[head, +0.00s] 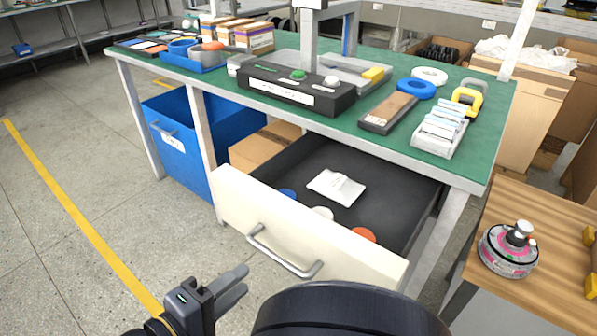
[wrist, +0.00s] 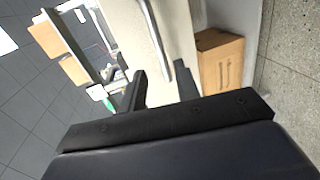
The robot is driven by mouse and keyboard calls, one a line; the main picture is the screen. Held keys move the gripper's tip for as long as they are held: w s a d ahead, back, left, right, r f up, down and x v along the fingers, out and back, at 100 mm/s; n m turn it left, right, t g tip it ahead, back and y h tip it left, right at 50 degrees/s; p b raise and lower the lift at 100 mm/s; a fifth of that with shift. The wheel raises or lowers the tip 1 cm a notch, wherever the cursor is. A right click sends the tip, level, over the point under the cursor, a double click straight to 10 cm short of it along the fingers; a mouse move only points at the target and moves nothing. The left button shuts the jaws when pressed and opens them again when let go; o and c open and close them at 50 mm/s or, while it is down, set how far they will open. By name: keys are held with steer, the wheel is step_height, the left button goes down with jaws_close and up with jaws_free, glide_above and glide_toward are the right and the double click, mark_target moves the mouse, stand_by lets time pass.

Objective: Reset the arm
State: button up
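My gripper (head: 228,286) is low in the head view, over the floor in front of the open drawer (head: 310,245) and left of its handle (head: 285,262). In the wrist view its two dark fingers (wrist: 163,88) stand apart with nothing seen between them. The cream drawer front and its bar handle (wrist: 160,45) show beyond the fingers in the wrist view. The drawer is pulled out from under the green-topped workbench (head: 335,115). A white packet (head: 337,187) and several round lids lie inside it.
A black box with a green button (head: 295,88) and several tools stand on the bench. A wooden side table (head: 560,215) at right holds a round motor-like part (head: 508,250). A blue bin (head: 205,128) stands under the bench. Floor at left is clear.

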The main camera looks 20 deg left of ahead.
mark_target(275, 255)
steer(key=shift+b+x, duration=1.3)
steer(key=shift+x, duration=3.8)
steer(key=shift+d+r, duration=0.1)
